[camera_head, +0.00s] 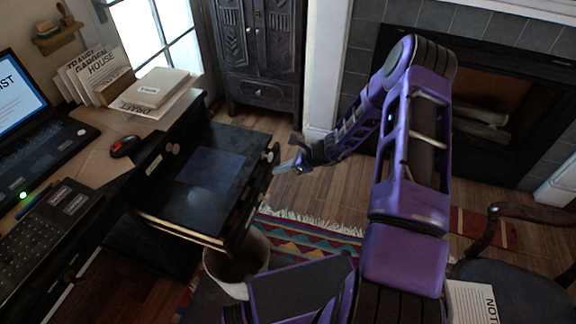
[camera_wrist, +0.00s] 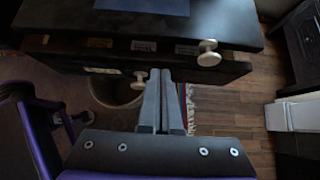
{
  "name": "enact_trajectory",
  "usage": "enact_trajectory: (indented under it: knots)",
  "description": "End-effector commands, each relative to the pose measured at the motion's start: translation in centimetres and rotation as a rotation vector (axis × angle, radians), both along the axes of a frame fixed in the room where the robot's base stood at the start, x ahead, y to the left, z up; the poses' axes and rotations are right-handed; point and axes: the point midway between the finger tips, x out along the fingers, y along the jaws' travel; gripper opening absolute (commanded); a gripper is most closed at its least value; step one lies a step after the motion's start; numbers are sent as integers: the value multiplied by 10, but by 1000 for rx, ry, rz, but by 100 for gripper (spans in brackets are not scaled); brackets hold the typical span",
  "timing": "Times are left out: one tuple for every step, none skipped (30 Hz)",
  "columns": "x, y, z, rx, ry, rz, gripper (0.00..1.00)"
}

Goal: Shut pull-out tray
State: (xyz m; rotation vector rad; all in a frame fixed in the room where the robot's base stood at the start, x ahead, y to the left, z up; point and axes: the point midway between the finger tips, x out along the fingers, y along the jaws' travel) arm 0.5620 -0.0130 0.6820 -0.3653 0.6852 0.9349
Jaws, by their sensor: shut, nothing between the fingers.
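The pull-out tray (camera_head: 165,205) is a flat black panel, extended from the desk's right side. A dark blue sheet (camera_head: 212,167) lies on it; both tray (camera_wrist: 235,22) and sheet (camera_wrist: 150,5) also show in the wrist view. The tray's front has pale round knobs, one (camera_wrist: 208,53) right of my fingers and another (camera_wrist: 140,78) close to their left. My gripper (camera_head: 278,170) is shut and empty, just outside the front edge. In the wrist view my gripper (camera_wrist: 160,75) points at the dark front face; I cannot tell whether it touches.
A pale bin (camera_head: 225,275) stands beneath the tray's near corner. A dark cabinet (camera_head: 260,60) stands behind. A wooden chair (camera_head: 510,285) is at right. Striped rug (camera_head: 310,240) covers floor below.

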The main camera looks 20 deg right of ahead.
Motion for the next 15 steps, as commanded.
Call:
enact_trajectory:
  knots:
    - [5,9,-10,2,1,2,0]
    - [7,13,-14,2,1,1,0]
    - [11,17,-20,1,0,2,0]
    - [13,21,-24,1,1,3,0]
    - [15,24,-27,0,1,2,0]
    - [20,30,-24,-2,-2,3,0]
    - [23,34,-23,-1,-2,2,0]
    - [25,38,-23,-1,-2,2,0]
    - [28,42,-23,-1,-1,1,0]
    - [29,44,-23,-1,-1,1,0]
    - [31,47,-23,-1,-1,1,0]
    - [33,49,-23,-1,-1,1,0]
    - [34,51,-23,-2,-1,1,0]
    - [35,52,-23,-2,-1,0,0]
    - [36,53,-23,-2,-1,0,0]
